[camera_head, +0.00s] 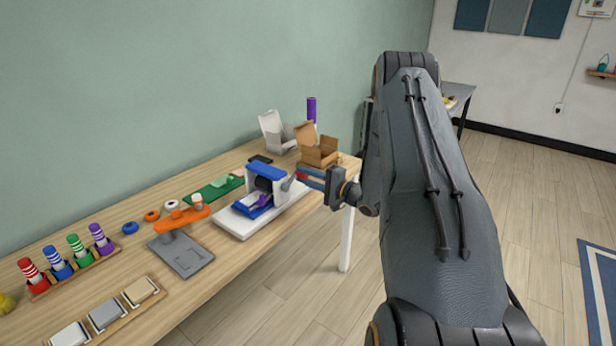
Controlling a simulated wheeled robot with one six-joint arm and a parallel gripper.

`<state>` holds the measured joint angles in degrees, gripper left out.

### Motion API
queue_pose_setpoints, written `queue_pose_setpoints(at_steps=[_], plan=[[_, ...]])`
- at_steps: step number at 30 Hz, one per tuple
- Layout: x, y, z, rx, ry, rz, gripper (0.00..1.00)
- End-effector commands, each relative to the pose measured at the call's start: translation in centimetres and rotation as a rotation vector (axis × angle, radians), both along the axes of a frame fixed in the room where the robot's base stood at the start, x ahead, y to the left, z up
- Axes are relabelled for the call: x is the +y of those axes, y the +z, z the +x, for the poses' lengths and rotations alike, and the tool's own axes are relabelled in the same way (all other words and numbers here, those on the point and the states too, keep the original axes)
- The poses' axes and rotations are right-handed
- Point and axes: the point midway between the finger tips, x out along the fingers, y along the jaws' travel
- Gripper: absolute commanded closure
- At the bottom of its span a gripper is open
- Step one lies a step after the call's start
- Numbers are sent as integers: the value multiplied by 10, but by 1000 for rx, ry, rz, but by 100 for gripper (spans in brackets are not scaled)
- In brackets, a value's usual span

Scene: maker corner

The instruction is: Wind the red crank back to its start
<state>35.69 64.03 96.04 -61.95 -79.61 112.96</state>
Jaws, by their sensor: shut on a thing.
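A machine with a white base (233,222), a blue frame and a dark round part inside stands near the right end of the wooden table. My gripper (300,178) reaches in from the right at the machine's right side. Its jaws are shut on the red crank (311,174), of which only a small red part shows at the fingers. The fingers and my wrist hide most of the crank, so its exact angle cannot be told.
An open cardboard box (318,154) stands close behind my gripper, with a white box (274,130) and a purple cylinder (311,108) near it. An orange-and-grey stand (180,262) is to the left of the machine. Open floor lies right of the table (215,285).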

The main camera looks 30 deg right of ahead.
Motion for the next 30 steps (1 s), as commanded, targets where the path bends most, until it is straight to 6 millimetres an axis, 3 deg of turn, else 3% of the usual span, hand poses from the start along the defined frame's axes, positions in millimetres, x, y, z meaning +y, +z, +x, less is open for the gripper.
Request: queue_pose_setpoints(at_steps=[2,3,6,17,30], plan=[[8,0,-1,0,18,5,100],[8,0,-1,0,18,5,78],[6,0,-1,1,14,3,62],[-5,0,-6,-1,-1,0,62],[-28,1,-62,-1,4,1,62]])
